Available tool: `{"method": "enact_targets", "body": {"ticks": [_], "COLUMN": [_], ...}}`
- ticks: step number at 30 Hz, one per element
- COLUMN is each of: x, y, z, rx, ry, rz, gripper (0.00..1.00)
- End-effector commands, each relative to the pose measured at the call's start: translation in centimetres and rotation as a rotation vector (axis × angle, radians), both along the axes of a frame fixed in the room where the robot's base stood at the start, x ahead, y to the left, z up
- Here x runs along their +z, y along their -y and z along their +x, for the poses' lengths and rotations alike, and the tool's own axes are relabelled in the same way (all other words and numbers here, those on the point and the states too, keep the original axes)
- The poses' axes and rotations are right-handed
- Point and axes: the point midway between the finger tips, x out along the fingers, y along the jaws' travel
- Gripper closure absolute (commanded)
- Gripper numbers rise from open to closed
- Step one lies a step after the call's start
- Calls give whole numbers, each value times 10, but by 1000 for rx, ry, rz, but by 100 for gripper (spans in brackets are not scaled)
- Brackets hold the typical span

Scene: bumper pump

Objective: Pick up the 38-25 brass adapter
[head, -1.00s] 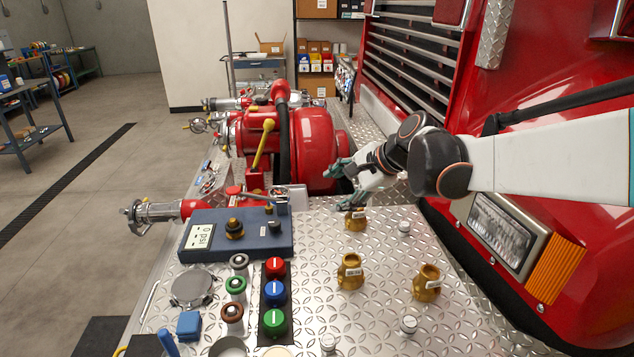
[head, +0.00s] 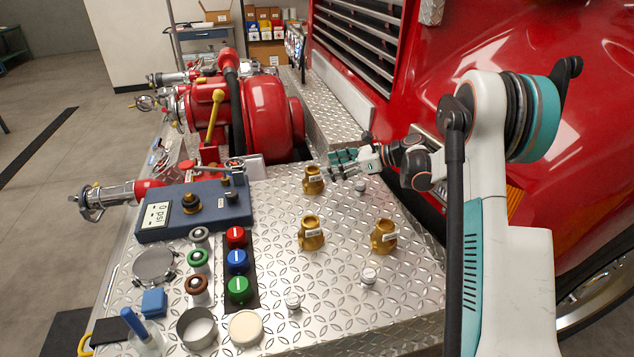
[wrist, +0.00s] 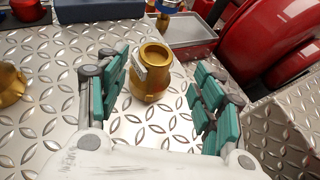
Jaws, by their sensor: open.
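Three brass adapters stand upright on the diamond-plate deck: a far one (head: 313,181), a near-left one (head: 311,234) and a near-right one (head: 384,236). Each bears a small white label, too small to read, so I cannot tell which is the 38-25. My gripper (head: 341,165) is open just right of the far adapter. In the wrist view, one brass adapter (wrist: 151,78) stands ahead, between the spread teal fingers of my gripper (wrist: 161,72), with no clear contact. Another brass adapter (wrist: 10,85) is cut off at the left edge.
A blue gauge box (head: 160,226) lies left of the adapters, with coloured knobs (head: 237,262) nearer. Small silver caps (head: 368,276) dot the deck. The red pump (head: 265,115) stands behind, and the red truck body (head: 440,80) rises at the right.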

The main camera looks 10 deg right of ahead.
Motion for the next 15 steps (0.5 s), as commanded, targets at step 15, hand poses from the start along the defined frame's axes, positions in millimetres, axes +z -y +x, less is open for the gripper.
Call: {"method": "enact_targets", "body": {"ticks": [15], "x": [-23], "y": [-39], "z": [17], "rx": [2], "ry": [-2], "rz": [5], "gripper": [39]}}
